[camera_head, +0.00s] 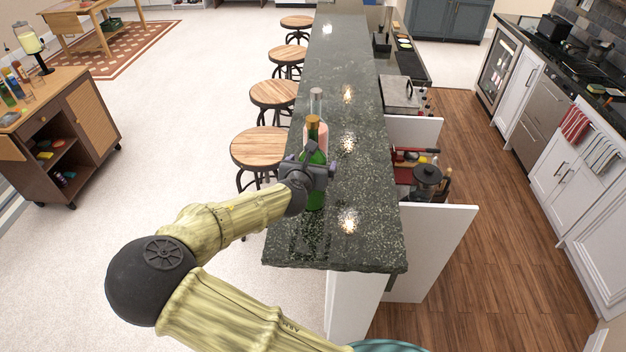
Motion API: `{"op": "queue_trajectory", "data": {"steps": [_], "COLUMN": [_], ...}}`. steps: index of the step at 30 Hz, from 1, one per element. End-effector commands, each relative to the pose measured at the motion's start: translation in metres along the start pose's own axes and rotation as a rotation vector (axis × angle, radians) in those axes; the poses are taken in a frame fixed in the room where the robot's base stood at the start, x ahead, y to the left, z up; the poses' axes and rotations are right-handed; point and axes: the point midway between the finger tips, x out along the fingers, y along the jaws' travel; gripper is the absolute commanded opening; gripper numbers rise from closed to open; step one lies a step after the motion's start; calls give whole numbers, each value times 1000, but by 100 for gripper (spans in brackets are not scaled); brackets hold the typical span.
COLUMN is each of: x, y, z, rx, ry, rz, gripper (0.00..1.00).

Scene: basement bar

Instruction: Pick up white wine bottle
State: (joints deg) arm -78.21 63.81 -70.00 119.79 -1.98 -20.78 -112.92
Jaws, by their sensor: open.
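A green bottle with a gold top (313,131) stands upright near the front end of the dark stone bar counter (350,190). It is likely the white wine bottle, but no label can be read. I cannot tell whether the fingers touch the glass. A clear bottle with pinkish contents (318,104) stands close behind, partly hidden by the green one.
Several wooden stools (264,148) line the counter's left side. A lower shelf to the right holds a dark lidded jar (427,180) and other items. A wooden cart (60,130) stands far left. The counter beyond the bottles is mostly clear.

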Motion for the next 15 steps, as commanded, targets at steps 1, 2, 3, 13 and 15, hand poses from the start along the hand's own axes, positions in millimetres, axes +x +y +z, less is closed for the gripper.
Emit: {"op": "queue_trajectory", "data": {"steps": [1,2,3,13,15], "x": [9,12,15,17,17], "y": [-1,-1,-1,0,0], "z": [-3,-3,-2,-1,-1], "rx": [2,1,0,0,0], "ry": [0,0,0,0,0], "rz": [-1,-1,-1,0,0], "gripper": [92,92,92,92,92]}}
